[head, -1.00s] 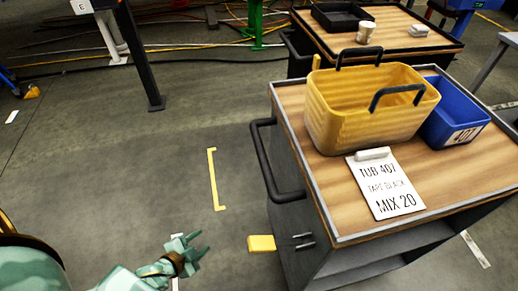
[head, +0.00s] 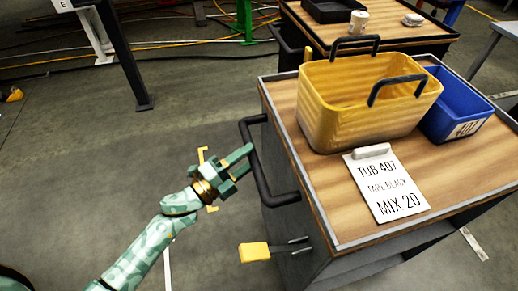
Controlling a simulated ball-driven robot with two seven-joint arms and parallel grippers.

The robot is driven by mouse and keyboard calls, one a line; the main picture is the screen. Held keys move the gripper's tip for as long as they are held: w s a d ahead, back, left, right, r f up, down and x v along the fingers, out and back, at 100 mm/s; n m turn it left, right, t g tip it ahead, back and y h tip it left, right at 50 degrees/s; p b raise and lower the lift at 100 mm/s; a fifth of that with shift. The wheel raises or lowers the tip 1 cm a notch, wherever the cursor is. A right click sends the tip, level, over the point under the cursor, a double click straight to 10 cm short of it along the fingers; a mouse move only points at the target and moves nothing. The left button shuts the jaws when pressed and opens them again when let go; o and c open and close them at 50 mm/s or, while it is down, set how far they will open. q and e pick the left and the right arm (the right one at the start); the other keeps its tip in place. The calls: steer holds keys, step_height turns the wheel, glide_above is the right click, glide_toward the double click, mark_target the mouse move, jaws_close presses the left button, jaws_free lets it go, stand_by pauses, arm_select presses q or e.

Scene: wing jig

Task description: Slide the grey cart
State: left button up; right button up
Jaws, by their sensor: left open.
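The grey cart (head: 345,247) stands at the right, with a wooden top and a black bar handle (head: 259,165) on its left side. My left gripper (head: 244,162) is open beside the handle, its fingers pointing at the bar. The fingertips are very close to the bar; I cannot tell whether they touch it. A yellow pedal (head: 254,252) sticks out low on the cart's left side. My right gripper does not show.
On the cart top are a yellow tub (head: 350,120), a blue bin (head: 455,110) and a sign (head: 387,187) reading TUB 407. A second cart (head: 400,30) stands behind. A dark post (head: 125,60) stands at the left. The floor left of the cart is mostly clear.

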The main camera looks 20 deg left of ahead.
arm_select(q)
steer(key=x, duration=0.4)
jaws_close()
